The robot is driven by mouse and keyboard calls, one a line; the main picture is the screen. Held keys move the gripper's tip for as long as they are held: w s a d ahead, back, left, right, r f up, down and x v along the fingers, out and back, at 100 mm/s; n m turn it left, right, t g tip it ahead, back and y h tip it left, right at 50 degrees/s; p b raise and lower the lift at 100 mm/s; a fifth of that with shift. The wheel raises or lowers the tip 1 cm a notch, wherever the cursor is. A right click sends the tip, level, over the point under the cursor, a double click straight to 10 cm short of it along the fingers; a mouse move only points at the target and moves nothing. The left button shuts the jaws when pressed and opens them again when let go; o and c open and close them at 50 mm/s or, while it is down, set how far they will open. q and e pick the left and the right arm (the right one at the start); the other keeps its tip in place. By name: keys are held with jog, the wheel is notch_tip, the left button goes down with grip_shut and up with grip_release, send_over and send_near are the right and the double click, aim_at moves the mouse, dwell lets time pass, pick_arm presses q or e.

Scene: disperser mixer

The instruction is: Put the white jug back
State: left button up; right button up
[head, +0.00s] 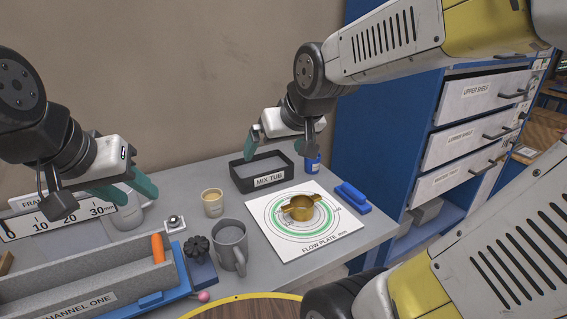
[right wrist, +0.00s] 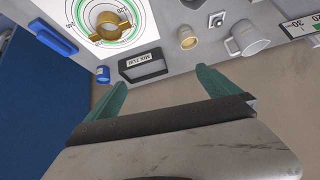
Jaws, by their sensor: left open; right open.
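The white jug (head: 127,219) stands on the grey table at the left, in front of the ruler board, partly hidden by my left gripper. It also shows with its handle in the right wrist view (right wrist: 249,39). My left gripper (head: 126,192) is open, its green fingers over the jug in the picture; I cannot tell whether they touch it. My right gripper (head: 281,141) is open and empty, above and behind the mix tub (head: 263,181). Its two green fingers (right wrist: 163,85) are spread apart in the right wrist view.
A beige cup (head: 212,203), a grey mug (head: 231,247) and a small white device (head: 175,223) stand nearby. The channel tray (head: 75,292) fills the front left. A brass piece (head: 301,207) sits on the flow plate (head: 285,246). A blue drawer cabinet (head: 379,135) stands at right.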

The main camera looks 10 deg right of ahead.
jog(key=s+d+m+g, duration=0.1)
jog(key=s, duration=0.9)
jog(key=shift+s+d+r+g, duration=0.2)
jog(key=shift+d+g, duration=0.05)
jog(key=shift+g, duration=0.05)
dwell(0.4)
